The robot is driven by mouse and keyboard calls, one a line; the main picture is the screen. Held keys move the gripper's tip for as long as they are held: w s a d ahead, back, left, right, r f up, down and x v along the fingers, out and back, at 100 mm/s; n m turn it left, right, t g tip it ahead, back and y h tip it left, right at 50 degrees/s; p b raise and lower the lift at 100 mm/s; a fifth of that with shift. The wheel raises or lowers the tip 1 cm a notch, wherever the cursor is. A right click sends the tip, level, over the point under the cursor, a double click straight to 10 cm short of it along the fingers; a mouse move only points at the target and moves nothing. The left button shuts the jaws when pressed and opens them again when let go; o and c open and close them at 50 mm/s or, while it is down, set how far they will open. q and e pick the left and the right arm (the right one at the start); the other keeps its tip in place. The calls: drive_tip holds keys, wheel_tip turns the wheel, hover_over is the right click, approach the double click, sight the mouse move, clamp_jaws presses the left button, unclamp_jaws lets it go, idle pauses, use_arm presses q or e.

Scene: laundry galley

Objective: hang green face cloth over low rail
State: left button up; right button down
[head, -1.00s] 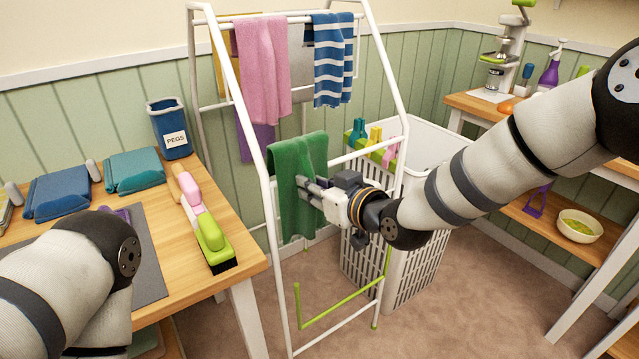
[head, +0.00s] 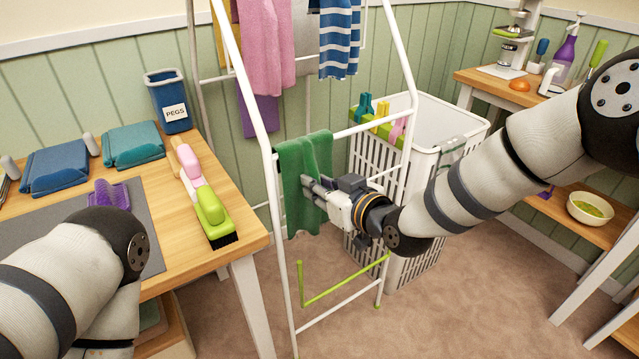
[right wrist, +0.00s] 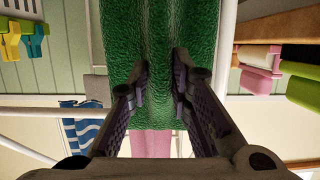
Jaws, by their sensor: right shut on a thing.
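The green face cloth (head: 296,180) hangs at the low white rail (head: 352,133) of the drying rack, its top fold on the rail and its lower part hanging down in front. How far it reaches behind the rail is hidden. My right gripper (head: 318,188) is shut on the cloth's right side, below the rail. In the right wrist view the cloth (right wrist: 150,50) runs between the two fingers (right wrist: 158,85). My left arm shows at the left, but its gripper is out of view.
Pink (head: 265,45), purple and striped (head: 340,38) cloths hang on the rack's upper rails. A white basket (head: 440,140) stands behind the rack, with clothes pegs (head: 380,122) at its near edge. A wooden table (head: 165,235) at left holds brushes and folded cloths.

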use_arm(q)
drive_tip(key=shift+s+f, duration=0.1)
drive_tip(key=shift+s, duration=0.05)
use_arm(e)
drive_tip(key=shift+f, duration=0.45)
idle(0.4)
drive_tip(key=c, duration=1.4)
unclamp_jaws()
drive_tip(key=shift+o, duration=0.2)
use_arm(q)
drive_tip(key=w+r+t+p, duration=0.1)
drive_tip(key=w+r+p, duration=0.2)
drive_tip(key=w+r, duration=0.1)
drive_tip(key=shift+w+r+t+p, duration=0.2)
drive_tip(key=shift+r+t+p, duration=0.1)
drive_tip(key=shift+t+p, duration=0.1)
use_arm(e)
drive_tip(key=v, duration=0.8)
